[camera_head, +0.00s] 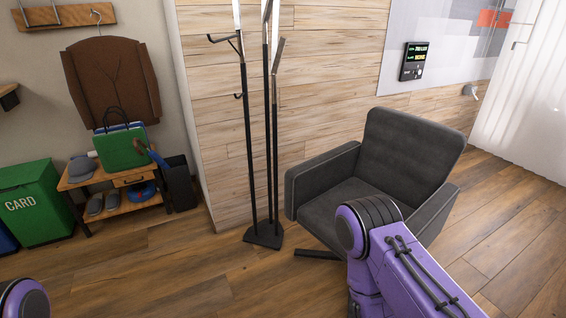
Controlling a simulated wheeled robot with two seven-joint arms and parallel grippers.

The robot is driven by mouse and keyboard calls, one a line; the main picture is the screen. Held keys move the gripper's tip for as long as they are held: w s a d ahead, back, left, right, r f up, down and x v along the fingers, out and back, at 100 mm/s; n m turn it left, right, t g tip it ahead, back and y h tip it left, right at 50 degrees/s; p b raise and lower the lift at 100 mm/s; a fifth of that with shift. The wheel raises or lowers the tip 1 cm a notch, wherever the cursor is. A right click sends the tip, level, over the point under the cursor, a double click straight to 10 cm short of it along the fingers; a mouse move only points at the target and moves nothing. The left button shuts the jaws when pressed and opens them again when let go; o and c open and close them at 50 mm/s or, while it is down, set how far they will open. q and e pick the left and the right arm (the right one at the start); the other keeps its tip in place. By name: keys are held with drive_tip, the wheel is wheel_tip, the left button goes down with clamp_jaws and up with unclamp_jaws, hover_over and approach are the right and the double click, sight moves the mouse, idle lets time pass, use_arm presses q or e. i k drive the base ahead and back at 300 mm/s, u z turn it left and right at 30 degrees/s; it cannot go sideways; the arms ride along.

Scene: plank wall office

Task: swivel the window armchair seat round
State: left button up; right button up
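The dark grey armchair (410,150) stands on the wood floor right of centre, in front of the plank wall and near the curtained window. Its seat faces down and to the left in the picture. One dark foot of its base (316,254) shows on the floor at its lower left. My purple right arm covers the chair's lower front and much of its right side. Neither gripper shows in this view, so contact with the chair cannot be told. Only a bit of my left arm shows at the bottom left corner.
A black coat stand (264,238) stands close to the chair's left. A small wooden bench (128,197) with bags and shoes, a dark bin (181,184) and a green card bin (33,203) are at the left. The floor (175,270) at lower left is clear.

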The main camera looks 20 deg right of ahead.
sight(407, 159)
drive_tip(key=z, duration=0.1)
drive_tip(key=i, duration=0.85)
drive_tip(key=z, duration=0.4)
